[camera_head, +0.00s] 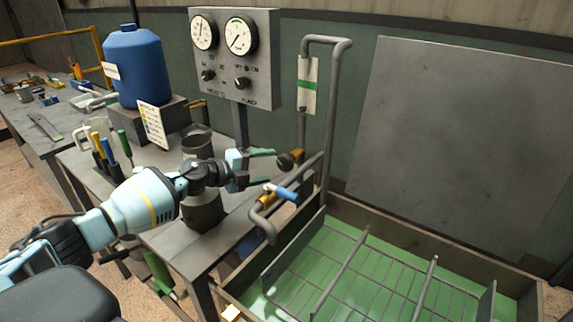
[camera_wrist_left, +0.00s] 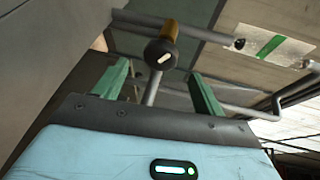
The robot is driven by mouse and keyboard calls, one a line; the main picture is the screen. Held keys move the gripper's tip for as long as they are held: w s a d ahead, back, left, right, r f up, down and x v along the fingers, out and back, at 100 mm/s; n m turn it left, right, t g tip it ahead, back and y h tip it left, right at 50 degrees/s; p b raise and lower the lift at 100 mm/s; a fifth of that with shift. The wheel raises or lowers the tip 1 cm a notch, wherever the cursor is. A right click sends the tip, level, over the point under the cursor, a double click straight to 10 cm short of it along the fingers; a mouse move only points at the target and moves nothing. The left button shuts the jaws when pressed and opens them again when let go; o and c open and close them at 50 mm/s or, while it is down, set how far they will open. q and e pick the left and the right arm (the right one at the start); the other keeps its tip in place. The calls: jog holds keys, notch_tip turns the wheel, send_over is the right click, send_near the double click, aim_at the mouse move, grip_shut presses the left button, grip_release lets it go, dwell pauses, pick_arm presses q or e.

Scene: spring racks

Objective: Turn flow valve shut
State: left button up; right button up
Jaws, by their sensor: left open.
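A round dark valve knob (camera_head: 286,161) with a brass body sits on the grey pipe at the rack's left side. My left gripper (camera_head: 264,167) is open and empty, just left of this knob and pointing at it. In the left wrist view the knob (camera_wrist_left: 160,53) shows a pale mark on its black face, beyond and between the green fingers of the gripper (camera_wrist_left: 158,86). A lower brass valve with a blue lever (camera_head: 286,193) is on the spout pipe. No readable label tells which is the flow valve. My right gripper is not in view.
A gauge panel (camera_head: 236,60) stands behind. The bench (camera_head: 168,238) carries a blue jug (camera_head: 134,66), tools and dark cylinders close to my left arm. A green-floored basin with a wire rack (camera_head: 340,270) is at right. A tag (camera_head: 307,86) hangs on the pipe.

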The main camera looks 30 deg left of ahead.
aim_at(282, 164)
pick_arm(q)
jog(key=b+x, duration=0.1)
jog(key=x, duration=0.6)
jog(key=shift+d, duration=0.1)
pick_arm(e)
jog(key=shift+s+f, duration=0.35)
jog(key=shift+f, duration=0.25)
